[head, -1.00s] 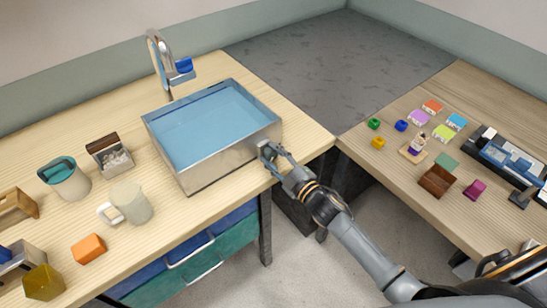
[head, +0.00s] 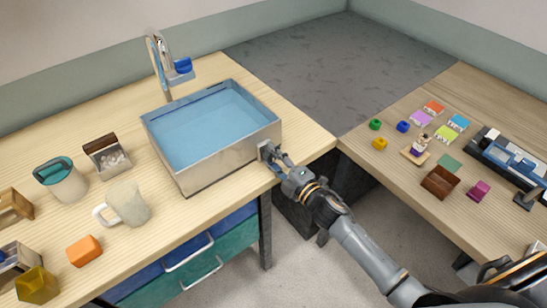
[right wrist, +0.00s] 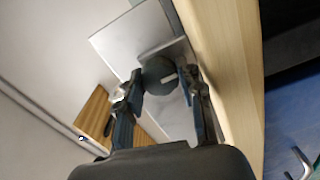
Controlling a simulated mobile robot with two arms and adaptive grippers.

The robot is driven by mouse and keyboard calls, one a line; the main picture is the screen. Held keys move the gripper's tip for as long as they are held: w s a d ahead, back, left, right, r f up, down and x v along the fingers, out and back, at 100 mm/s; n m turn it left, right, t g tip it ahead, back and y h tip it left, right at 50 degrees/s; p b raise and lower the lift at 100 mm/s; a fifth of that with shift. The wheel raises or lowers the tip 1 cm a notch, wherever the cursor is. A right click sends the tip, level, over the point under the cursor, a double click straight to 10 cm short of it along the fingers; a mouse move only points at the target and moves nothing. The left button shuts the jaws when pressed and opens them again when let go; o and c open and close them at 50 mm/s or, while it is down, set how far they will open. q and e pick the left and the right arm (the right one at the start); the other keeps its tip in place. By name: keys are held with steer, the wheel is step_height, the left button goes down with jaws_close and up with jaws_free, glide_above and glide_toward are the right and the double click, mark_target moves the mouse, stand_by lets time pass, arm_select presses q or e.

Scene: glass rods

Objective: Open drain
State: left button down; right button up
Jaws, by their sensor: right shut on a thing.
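The metal sink basin (head: 230,160) stands on the wooden counter with blue water (head: 210,125) in it. In the right wrist view a dark round knob (right wrist: 158,72) with a pale mark sits on the metal wall. The right gripper's fingers (right wrist: 160,92) are on either side of the knob and shut on it. The knob is mostly hidden by the fingers in the head view. My left gripper is not in view.
A curved faucet (head: 157,60) with a blue part rises behind the basin. A pale mug (head: 127,203), a teal-lidded container (head: 62,180) and an orange block (head: 84,250) stand left. Drawers (head: 190,258) lie below. The right table holds small blocks and a brown box (head: 440,182).

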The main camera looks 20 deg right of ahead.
steer(key=o, duration=1.2)
steer(key=shift+c, duration=0.2)
steer(key=shift+s+f, duration=0.1)
